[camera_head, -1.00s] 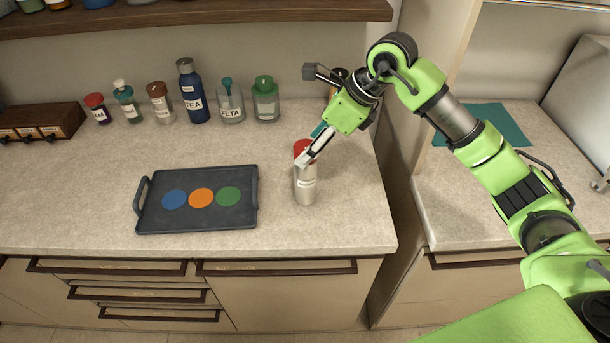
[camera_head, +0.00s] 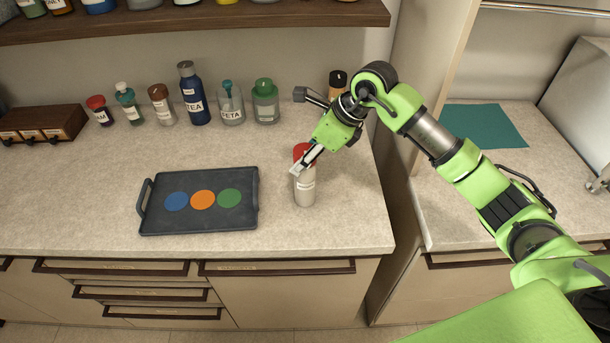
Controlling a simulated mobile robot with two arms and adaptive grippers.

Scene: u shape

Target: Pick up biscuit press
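The biscuit press seems to be the silver cylinder with a red top (camera_head: 305,188), standing upright on the counter to the right of the tray; its label is too small to read. My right gripper (camera_head: 303,162) is at the upper part of this cylinder, its fingers overlapping the red top in the head view. I cannot tell whether the fingers touch it or how far they are apart. The fingers hide part of the red top. My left gripper is not in view.
A dark tray (camera_head: 246,216) with blue, orange and green discs lies to the left. Several labelled jars and bottles, including a blue bottle (camera_head: 193,95), line the wall. A wooden box (camera_head: 62,122) stands far left. A shelf (camera_head: 230,18) overhangs the back.

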